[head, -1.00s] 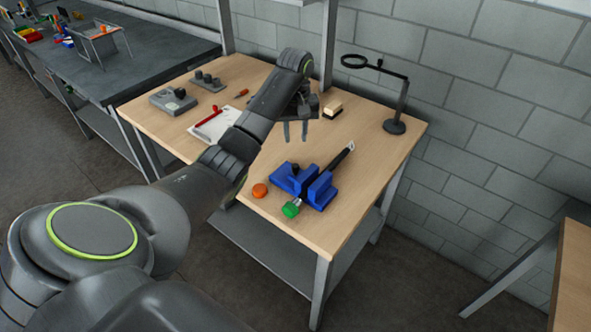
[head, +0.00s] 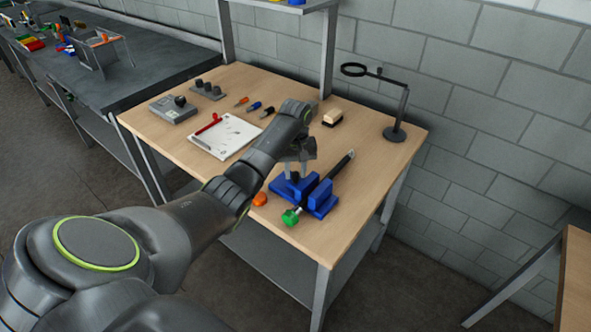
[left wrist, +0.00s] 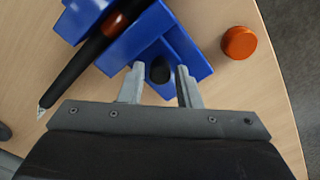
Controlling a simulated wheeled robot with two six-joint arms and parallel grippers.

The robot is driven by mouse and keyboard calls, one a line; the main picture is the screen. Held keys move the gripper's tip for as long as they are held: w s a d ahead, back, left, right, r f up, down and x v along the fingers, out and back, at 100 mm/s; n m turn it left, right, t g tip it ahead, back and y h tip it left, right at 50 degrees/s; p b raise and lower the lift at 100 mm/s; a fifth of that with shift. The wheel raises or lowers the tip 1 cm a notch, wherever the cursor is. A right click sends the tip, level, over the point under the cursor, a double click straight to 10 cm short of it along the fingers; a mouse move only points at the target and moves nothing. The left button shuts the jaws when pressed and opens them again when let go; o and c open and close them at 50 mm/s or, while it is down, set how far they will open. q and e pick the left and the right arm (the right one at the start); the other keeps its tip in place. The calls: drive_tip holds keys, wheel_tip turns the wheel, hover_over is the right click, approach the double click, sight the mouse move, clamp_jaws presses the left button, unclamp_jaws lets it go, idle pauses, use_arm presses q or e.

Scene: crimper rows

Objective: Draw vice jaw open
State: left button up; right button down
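The blue vice (head: 319,197) stands on the wooden table; its jaws also show in the left wrist view (left wrist: 172,48). A black rod-like tool (head: 338,167) lies between the jaws, with a pale pointed tip at the back and a green end (head: 291,217) at the front. In the left wrist view the tool (left wrist: 85,70) has a brown-orange band. A black knob (left wrist: 160,70) stands on the jaw nearer my left gripper (left wrist: 159,78). That gripper is open, one finger on each side of the knob, with small gaps. My right gripper is not in view.
An orange puck (head: 260,199) lies beside the vice, near the table's front edge. The table's right front is clear.

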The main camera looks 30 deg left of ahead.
use_arm(q)
drive_tip(key=shift+c, duration=0.4)
clamp_jaws()
drive_tip(key=shift+a+r, duration=0.15)
drive_tip(key=shift+a, duration=0.15)
drive_tip(key=a, duration=0.2)
drive_tip(key=a+p, duration=0.1)
drive_tip(key=a, duration=0.1)
drive_tip(key=shift+w+a, duration=0.2)
drive_tip(key=shift+a, duration=0.2)
